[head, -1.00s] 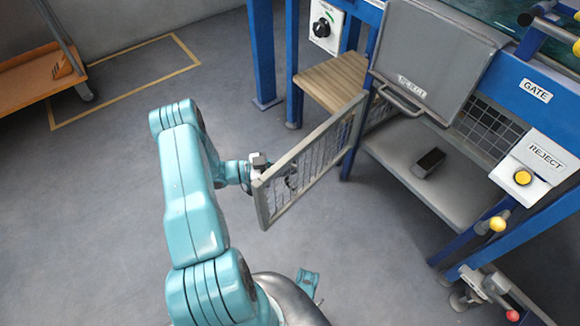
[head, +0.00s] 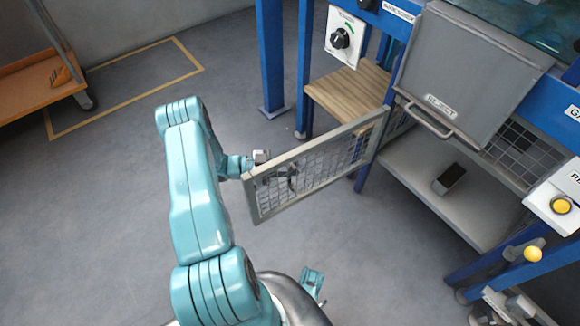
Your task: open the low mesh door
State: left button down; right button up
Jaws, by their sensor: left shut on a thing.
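The low mesh door (head: 325,168) is a pale-framed wire panel. It stands swung out from the blue frame, with its hinged side by a blue post (head: 364,178) and its free end out over the floor to the left. My left gripper (head: 284,178) is at the free end, shut on the door. Its fingers show only through the mesh, so the exact part they hold is partly hidden.
A wooden shelf (head: 350,92) stands behind the door. A grey hatch (head: 465,75) with a bar handle overhangs a lower grey shelf (head: 418,178) bearing a dark block (head: 449,179). An orange cart (head: 35,90) stands far left. Open floor lies around the door.

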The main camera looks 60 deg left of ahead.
pick_arm(q)
jog(key=shift+a, duration=0.15)
pick_arm(e)
jog(key=shift+a, duration=0.3)
pick_arm(q)
jog(key=c, duration=1.2)
grip_release()
jog(key=shift+c, duration=0.2)
pick_arm(e)
jog(key=shift+d, duration=0.1)
pick_arm(q)
jog(key=p+v, duration=0.2)
jog(key=v, duration=1.4)
jog(key=shift+s, duration=0.15)
pick_arm(e)
jog(key=shift+s+a+r, duration=0.1)
jog(key=shift+s+r, duration=0.05)
jog(key=shift+r, duration=0.35)
jog(key=shift+s+a+r, duration=0.1)
jog(key=shift+r, duration=0.35)
